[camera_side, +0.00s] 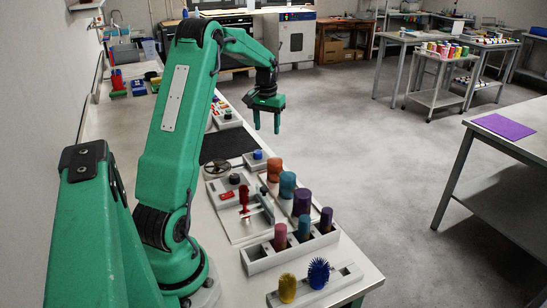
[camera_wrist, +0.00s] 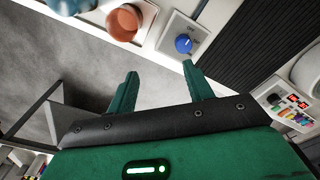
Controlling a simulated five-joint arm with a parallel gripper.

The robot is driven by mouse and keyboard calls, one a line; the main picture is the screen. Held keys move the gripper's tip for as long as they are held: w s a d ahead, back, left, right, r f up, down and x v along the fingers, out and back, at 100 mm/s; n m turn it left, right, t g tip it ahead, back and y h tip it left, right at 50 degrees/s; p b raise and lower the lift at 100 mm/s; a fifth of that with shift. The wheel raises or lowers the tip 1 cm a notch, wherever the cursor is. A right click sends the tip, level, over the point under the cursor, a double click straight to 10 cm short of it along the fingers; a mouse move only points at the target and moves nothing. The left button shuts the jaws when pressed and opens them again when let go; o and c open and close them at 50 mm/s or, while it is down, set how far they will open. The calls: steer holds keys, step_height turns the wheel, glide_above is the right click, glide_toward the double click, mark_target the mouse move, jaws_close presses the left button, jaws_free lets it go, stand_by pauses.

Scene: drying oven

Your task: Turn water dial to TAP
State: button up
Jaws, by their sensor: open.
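The water dial is most likely the blue knob (camera_wrist: 184,43) on a small pale box (camera_wrist: 199,33) in the wrist view. A small dark label, which seems to read OFF, sits by the knob. In the side view the blue knob (camera_side: 257,154) shows on its box on the bench, beyond the coloured cylinders. My gripper (camera_side: 267,130) hangs above and apart from the bench, fingers pointing down, with nothing between them. In the wrist view my gripper (camera_wrist: 160,70) has its fingers spread; the knob lies beyond the right fingertip.
An orange cup-like piece (camera_wrist: 124,22) stands left of the dial box. A dark ribbed mat (camera_wrist: 245,50) lies to its right. In the side view, coloured cylinders (camera_side: 287,184), a red-handled tool (camera_side: 244,198) and a rack (camera_side: 262,258) crowd the near bench. Open floor lies right of the bench.

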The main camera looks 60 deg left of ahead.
glide_above(258, 151)
step_height(258, 151, down, 4)
steer(key=shift+s+d+r+n, duration=0.1)
steer(key=shift+n, duration=0.3)
steer(key=shift+f, duration=3.95)
steer(key=c, duration=1)
